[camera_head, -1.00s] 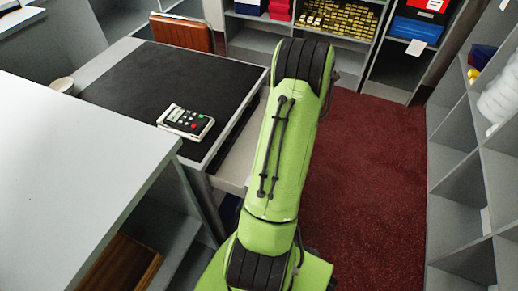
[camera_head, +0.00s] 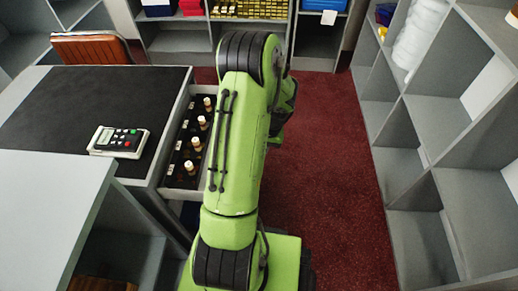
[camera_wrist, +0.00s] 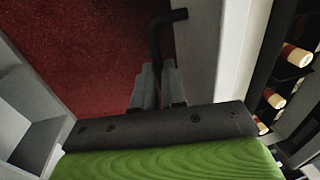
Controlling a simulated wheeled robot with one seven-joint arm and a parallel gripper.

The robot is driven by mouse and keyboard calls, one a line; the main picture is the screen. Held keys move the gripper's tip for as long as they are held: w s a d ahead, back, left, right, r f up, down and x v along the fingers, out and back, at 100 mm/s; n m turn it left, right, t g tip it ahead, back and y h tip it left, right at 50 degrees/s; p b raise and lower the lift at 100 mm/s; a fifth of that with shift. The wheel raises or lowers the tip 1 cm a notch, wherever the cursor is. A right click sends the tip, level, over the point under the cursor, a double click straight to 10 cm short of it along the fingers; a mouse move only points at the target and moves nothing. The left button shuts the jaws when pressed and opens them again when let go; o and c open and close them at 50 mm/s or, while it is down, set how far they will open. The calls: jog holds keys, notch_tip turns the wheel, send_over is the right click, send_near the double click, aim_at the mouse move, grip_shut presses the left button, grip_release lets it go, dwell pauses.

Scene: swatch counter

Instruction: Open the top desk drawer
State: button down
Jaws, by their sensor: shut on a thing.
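The top desk drawer (camera_head: 181,183) is pulled out from the desk (camera_head: 60,110), and several dark bottles with pale caps (camera_head: 197,143) show inside it. In the wrist view the drawer front (camera_wrist: 200,45) runs beside my gripper (camera_wrist: 158,78). The gripper's fingers are shut on the black drawer handle (camera_wrist: 157,38), a bar with a bent end. Bottles (camera_wrist: 297,56) in the open drawer show at the right of the wrist view. In the head view my arm hides the gripper, the handle and part of the drawer.
A calculator-like device (camera_head: 118,141) lies on the dark desk top. A brown chair (camera_head: 91,48) stands behind the desk. Grey shelves (camera_head: 430,185) line the right side. The red carpet (camera_head: 325,170) between is clear. A pale counter (camera_head: 45,200) is at front left.

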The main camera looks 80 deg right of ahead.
jog(key=c, duration=1.2)
grip_release()
jog(key=s+r+p, duration=0.1)
jog(key=r, duration=0.4)
jog(key=s+r+p, duration=0.1)
jog(key=r+p, duration=0.1)
jog(key=r, duration=0.3)
jog(key=s+r+p, duration=0.1)
jog(key=r+p, duration=0.1)
jog(key=r, duration=0.3)
jog(key=shift+d+r, duration=0.15)
jog(key=shift+r, duration=0.1)
jog(key=shift+w, duration=0.1)
